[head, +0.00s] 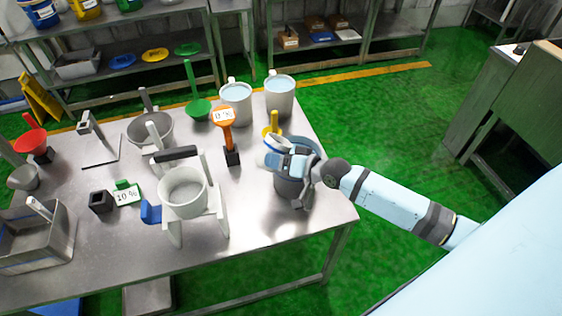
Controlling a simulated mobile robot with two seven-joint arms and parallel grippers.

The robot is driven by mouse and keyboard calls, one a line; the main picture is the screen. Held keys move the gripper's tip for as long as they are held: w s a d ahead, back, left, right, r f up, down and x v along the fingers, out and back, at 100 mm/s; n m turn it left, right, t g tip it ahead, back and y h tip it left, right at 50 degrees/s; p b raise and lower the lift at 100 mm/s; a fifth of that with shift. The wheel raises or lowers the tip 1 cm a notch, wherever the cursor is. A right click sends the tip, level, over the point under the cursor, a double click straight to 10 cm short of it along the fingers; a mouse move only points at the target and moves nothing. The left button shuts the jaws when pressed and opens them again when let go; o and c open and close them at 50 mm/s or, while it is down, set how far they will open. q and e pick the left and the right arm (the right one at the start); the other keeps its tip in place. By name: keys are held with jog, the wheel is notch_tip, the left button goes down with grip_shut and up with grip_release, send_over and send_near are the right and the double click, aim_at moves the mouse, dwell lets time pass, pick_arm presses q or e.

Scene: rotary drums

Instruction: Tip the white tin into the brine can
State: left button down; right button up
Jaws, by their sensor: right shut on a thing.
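My right gripper (284,160) is shut on a small white tin (272,147), mostly hidden by the fingers. The tin looks tilted, though its mouth and contents cannot be made out. It is over a grey can (293,188) at the right end of the metal table. The gripper and wrist cover much of this can, so its inside hardly shows. No label tells me whether this is the brine can. Two pale cans with bluish liquid, one (236,103) and another (280,97), stand behind it. My left gripper is out of view.
The table's front right corner (335,216) is bare.

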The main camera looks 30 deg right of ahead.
jog(key=shift+m+b, duration=0.3)
jog(key=shift+b, duration=0.3)
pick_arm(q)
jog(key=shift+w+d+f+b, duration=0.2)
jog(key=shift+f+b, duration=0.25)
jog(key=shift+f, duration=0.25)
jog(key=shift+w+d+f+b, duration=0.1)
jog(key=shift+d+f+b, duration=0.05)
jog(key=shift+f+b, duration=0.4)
pick_arm(e)
jog(key=shift+m+y, duration=0.4)
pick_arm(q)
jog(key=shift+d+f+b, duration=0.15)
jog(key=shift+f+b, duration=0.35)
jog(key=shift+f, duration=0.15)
pick_arm(e)
jog(key=shift+m, duration=0.3)
pick_arm(q)
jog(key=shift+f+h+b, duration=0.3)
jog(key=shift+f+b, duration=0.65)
jog(key=shift+b, duration=0.1)
pick_arm(e)
jog(key=shift+m+y, duration=0.3)
jog(key=shift+m, duration=0.1)
